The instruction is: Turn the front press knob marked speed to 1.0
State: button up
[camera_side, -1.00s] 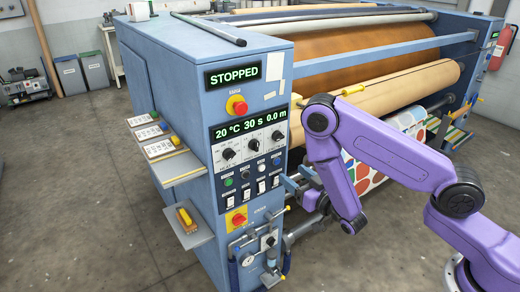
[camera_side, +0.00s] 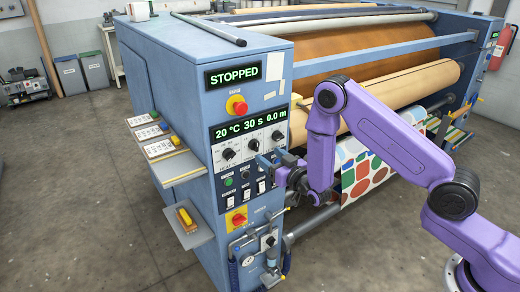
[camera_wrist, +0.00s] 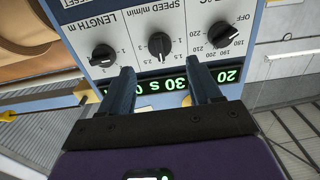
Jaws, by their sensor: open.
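The speed knob (camera_wrist: 159,45) is a black round knob under the label SPEED m/min, the middle one of three in the wrist view, which shows the panel upside down. Its light pointer mark points toward the display, but its exact scale value is too small to read surely. In the side view the speed knob (camera_side: 253,145) is at the middle of the knob row. My gripper (camera_wrist: 162,72) is open and empty. Its two fingers lie either side of the speed knob's line, with the tips short of the knob and apart from it. In the side view my gripper (camera_side: 265,160) is close to the panel, slightly below the knobs.
The °C knob (camera_wrist: 222,35) and length knob (camera_wrist: 103,55) flank the speed knob closely. The display (camera_side: 248,125) reads 20 °C, 30 s, 0.0 m; the upper sign (camera_side: 232,76) reads STOPPED. A red stop button (camera_side: 237,105) and several switches share the panel.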

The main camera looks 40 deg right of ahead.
aim_at(258, 147)
jog(key=shift+w, duration=3.1)
jog(key=c, duration=1)
